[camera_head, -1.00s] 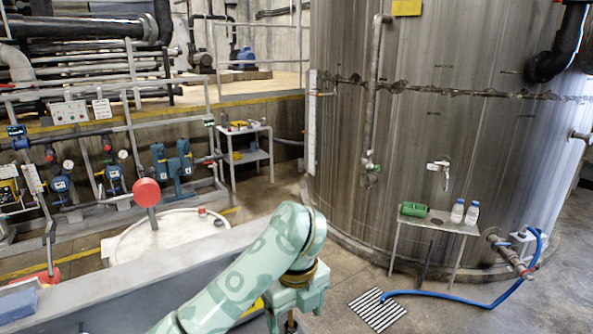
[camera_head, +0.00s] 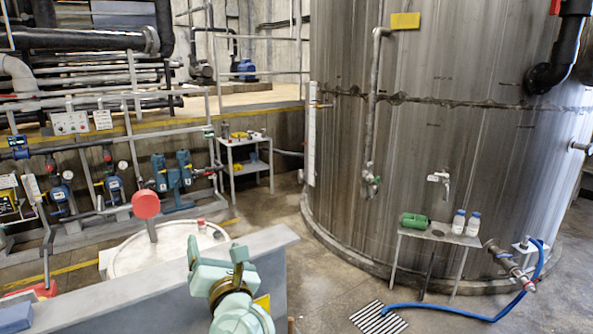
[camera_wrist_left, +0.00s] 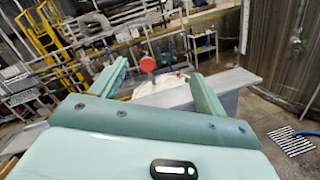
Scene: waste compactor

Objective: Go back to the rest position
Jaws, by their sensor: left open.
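My left gripper (camera_head: 215,262) is at the lower middle of the head view, in front of the grey flat-topped metal wall (camera_head: 120,290). In the left wrist view its two pale green fingers (camera_wrist_left: 158,88) stand wide apart with nothing between them. The same grey wall (camera_wrist_left: 228,80) shows beyond the fingers there. Most of my left arm lies below the bottom edge of the head view. My right gripper is not in either view.
A red round knob (camera_head: 146,205) on a post stands beside a round white lid (camera_head: 165,250) behind the wall. A large steel tank (camera_head: 440,140) fills the right. A small table (camera_head: 410,236) holds a green item and two bottles. Open floor lies between wall and tank.

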